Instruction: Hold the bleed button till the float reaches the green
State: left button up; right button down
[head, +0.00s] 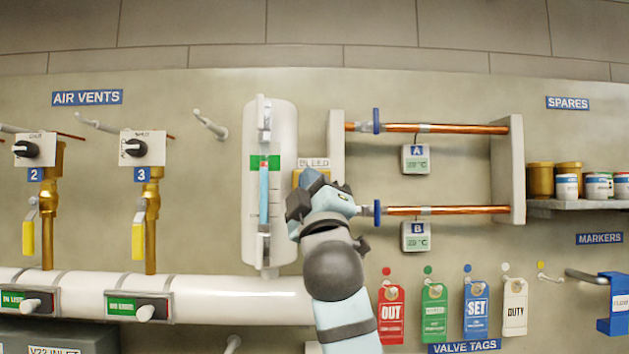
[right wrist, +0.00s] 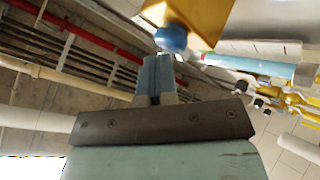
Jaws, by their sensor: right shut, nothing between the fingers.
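The bleed box (head: 298,179) is yellow, under a BLEED label (head: 313,163), and is partly hidden by my right gripper (head: 318,187). In the right wrist view the yellow box (right wrist: 198,18) carries a round blue button (right wrist: 172,38). My right gripper's shut, empty fingers (right wrist: 156,62) are at the button; I cannot tell whether they touch it. The white sight gauge (head: 285,130) has a blue column (head: 264,195) and a green band (head: 274,162). A small red piece, seemingly the float (head: 264,163), shows level with the green band. My left gripper is out of view.
Copper pipes (head: 450,128) with blue-handled valves are right of the gauge. Valve tags (head: 434,305) hang below right. Air vent valves (head: 152,205) stand left, above a white pipe (head: 215,298). A spares shelf (head: 570,204) is at far right.

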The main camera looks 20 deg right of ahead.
jog(key=shift+s+a, duration=0.2)
jog(key=shift+s, duration=0.55)
jog(key=s, duration=0.2)
jog(key=s+a, duration=0.1)
jog(key=s, duration=0.1)
jog(key=shift+s+a+p, duration=0.2)
jog(key=shift+s+p, duration=0.1)
jog(key=shift+s, duration=0.1)
dwell(1.1)
